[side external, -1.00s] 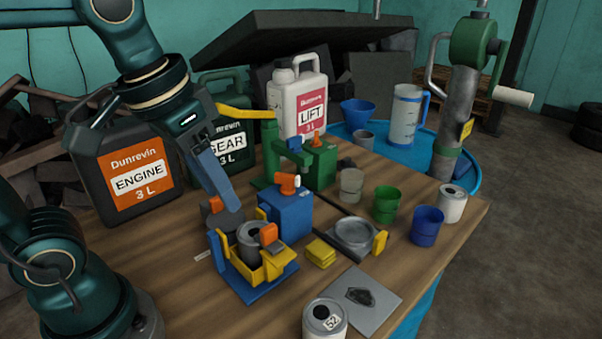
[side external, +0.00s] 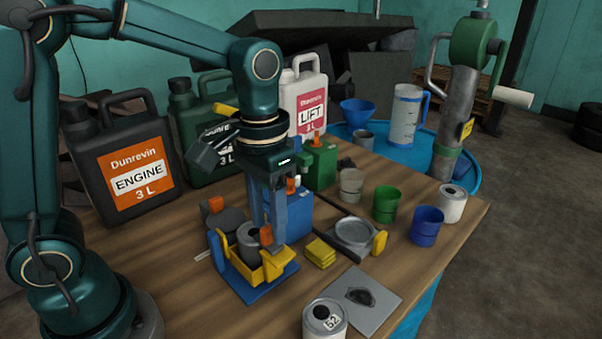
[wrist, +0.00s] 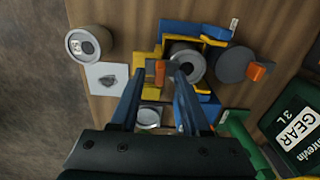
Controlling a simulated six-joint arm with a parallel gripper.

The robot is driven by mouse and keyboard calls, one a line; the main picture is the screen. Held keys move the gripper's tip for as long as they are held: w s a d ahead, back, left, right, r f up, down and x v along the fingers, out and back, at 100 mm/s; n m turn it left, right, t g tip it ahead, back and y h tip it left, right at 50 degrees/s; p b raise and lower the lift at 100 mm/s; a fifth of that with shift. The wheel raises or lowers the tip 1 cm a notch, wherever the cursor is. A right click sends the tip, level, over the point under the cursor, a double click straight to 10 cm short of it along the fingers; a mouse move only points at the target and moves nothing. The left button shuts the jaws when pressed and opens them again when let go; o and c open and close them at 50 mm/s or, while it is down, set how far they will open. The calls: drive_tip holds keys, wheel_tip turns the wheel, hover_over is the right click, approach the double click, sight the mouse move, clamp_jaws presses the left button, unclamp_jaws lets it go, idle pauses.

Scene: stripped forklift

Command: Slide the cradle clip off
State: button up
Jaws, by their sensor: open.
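The cradle (side external: 262,285) has a blue base with yellow walls and holds a grey can (side external: 247,240) upright. In the wrist view the cradle (wrist: 182,27) and can (wrist: 187,60) also show. A small orange-topped clip (side external: 266,235) sits at the can's side on the cradle; in the wrist view it (wrist: 160,72) shows between the fingers. My gripper (side external: 272,238) points straight down over the clip, its blue fingers open. In the wrist view my gripper (wrist: 158,76) has one fingertip on each side of the clip, apart from it. The fingers partly hide the clip's lower part.
A dark round part with an orange tab (side external: 222,222) stands left of the cradle. A blue box (side external: 298,217) stands close behind my fingers. A yellow block (side external: 320,253), a grey dish (side external: 355,232) and a white can (side external: 324,320) lie to the right and front.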

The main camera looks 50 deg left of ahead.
drive_tip(key=shift+f, duration=0.4)
clamp_jaws()
idle(1.2)
